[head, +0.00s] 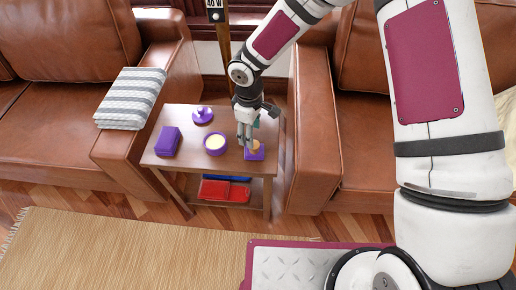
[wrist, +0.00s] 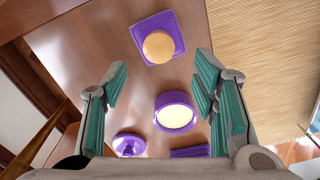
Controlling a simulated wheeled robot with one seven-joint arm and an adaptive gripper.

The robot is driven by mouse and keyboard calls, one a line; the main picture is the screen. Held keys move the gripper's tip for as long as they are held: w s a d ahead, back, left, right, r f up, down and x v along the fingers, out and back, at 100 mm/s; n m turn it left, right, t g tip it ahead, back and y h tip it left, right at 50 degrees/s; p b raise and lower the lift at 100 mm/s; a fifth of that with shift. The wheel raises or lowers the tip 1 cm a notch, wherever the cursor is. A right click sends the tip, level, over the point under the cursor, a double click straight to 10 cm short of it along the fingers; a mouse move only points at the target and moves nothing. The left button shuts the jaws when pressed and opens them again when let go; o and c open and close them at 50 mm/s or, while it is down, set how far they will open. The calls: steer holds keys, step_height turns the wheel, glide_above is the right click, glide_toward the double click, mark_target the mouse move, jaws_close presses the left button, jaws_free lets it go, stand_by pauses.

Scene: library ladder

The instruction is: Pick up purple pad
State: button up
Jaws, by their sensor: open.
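Several purple things stand on a small wooden side table (head: 150,157). A flat purple square piece (head: 247,156) with a round tan thing on it sits at the right; in the wrist view it is the purple square (wrist: 178,22) at the top. A purple block (head: 168,141) lies at the left; in the wrist view a ridged purple piece (wrist: 190,152) shows at the bottom, partly hidden. I cannot tell for certain which is the pad. My gripper (head: 245,142) is open and empty, pointing down over the table's right side, close to the square piece.
A round purple dish with a cream middle (head: 215,143) stands mid-table, with a purple knobbed thing (head: 203,116) behind it. A red thing (head: 222,191) lies on the lower shelf. Brown leather armchairs (head: 310,150) flank the table. A woven rug (head: 120,250) lies in front.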

mark_target(254, 149)
steer(key=f, duration=0.5)
steer(key=f+b, duration=0.1)
steer(key=f, duration=0.1)
steer(key=shift+d+f, duration=0.15)
steer(key=shift+d, duration=0.2)
steer(key=c, duration=1.2)
